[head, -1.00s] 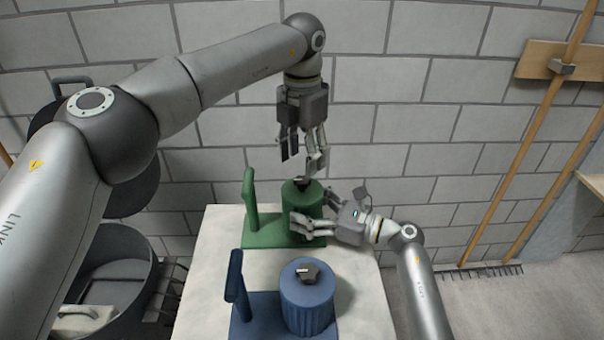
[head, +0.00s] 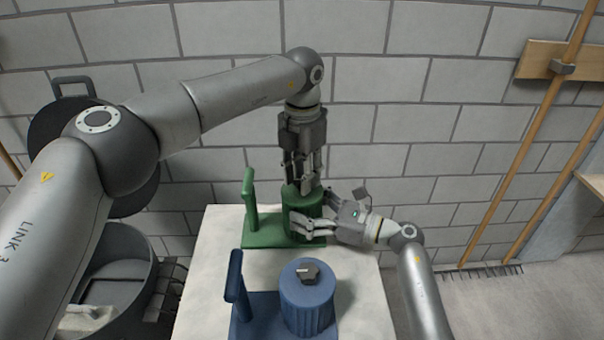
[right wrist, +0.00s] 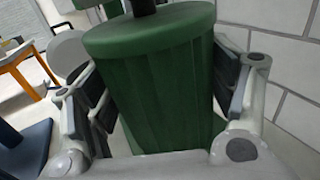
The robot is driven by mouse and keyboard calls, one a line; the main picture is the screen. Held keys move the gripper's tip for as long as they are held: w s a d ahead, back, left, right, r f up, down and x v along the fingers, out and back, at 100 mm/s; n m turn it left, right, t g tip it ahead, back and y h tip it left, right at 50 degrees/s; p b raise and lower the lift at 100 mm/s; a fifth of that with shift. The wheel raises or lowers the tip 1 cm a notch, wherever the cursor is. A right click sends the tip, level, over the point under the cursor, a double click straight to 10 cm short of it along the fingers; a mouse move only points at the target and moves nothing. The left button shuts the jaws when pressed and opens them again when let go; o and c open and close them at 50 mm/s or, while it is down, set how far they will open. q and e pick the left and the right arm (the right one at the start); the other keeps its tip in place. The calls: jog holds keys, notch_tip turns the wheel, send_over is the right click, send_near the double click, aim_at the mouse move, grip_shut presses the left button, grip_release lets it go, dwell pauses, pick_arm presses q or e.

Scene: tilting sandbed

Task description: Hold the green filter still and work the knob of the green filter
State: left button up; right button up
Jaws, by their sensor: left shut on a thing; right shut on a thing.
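The green filter (head: 292,223) stands upright on its green base at the back of the white table, with a green upright post (head: 250,204) at its left. My right gripper (head: 312,213) is shut around the sides of the filter's body from the right; in the right wrist view its fingers press both sides of the green filter (right wrist: 165,85). My left gripper (head: 302,182) points straight down from above and is shut on the knob on top of the filter. The fingers hide the knob in the head view; a dark part of it shows at the top of the right wrist view (right wrist: 143,6).
A blue filter (head: 307,300) with a dark knob stands nearer on the white table (head: 222,225), on its own base with a post. A grey drum (head: 120,270) stands left of the table. Rakes (head: 520,150) lean on the brick wall at the right.

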pick_arm(q)
jog(key=shift+c, duration=0.7)
jog(key=shift+n, duration=0.4)
jog(key=n, duration=0.2)
jog(key=shift+n, duration=0.4)
jog(key=n, duration=1)
jog(key=shift+w+a, duration=0.1)
jog(key=n, duration=0.4)
jog(key=shift+n, duration=0.3)
jog(key=o, duration=1)
